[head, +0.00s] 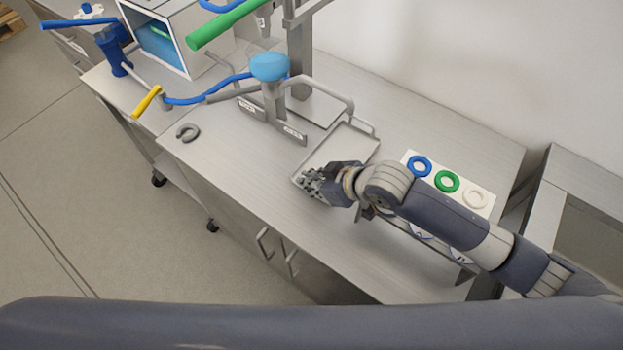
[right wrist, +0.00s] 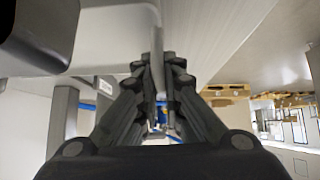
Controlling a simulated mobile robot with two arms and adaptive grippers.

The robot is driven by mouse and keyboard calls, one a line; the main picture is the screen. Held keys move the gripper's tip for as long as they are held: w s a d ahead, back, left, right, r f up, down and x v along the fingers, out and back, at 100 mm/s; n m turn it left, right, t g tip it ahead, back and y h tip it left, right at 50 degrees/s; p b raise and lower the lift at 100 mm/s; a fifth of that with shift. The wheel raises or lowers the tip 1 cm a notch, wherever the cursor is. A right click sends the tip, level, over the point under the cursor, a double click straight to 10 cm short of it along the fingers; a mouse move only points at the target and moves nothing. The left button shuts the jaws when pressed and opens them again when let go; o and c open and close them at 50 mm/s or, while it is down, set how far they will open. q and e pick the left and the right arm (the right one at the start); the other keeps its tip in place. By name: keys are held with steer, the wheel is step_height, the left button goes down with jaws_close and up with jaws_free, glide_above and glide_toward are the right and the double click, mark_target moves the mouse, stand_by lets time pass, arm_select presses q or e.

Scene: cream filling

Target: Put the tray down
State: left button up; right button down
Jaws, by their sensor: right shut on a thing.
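The metal tray (head: 348,143) is on or just above the steel table, in front of the filling machine; I cannot tell if it touches the tabletop. My right gripper (head: 312,180) is shut on the tray's near left edge in the head view. In the right wrist view the fingers (right wrist: 157,75) close on the edge of a pale flat surface, the tray (right wrist: 115,40). The gripper and arm hide the tray's near right side. My left gripper is not in view.
The filling machine with a light blue cap (head: 269,67) stands behind the tray. A white board with blue, green and white rings (head: 447,181) lies to the right. A grey ring (head: 187,132) lies at left. The table's front left (head: 235,175) is clear.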

steer(key=shift+f, duration=0.15)
steer(key=c, duration=1.7)
jaws_free()
steer(key=shift+r, duration=0.4)
steer(key=v, duration=1.2)
steer(key=shift+r+b, duration=0.15)
steer(key=shift+b, duration=0.25)
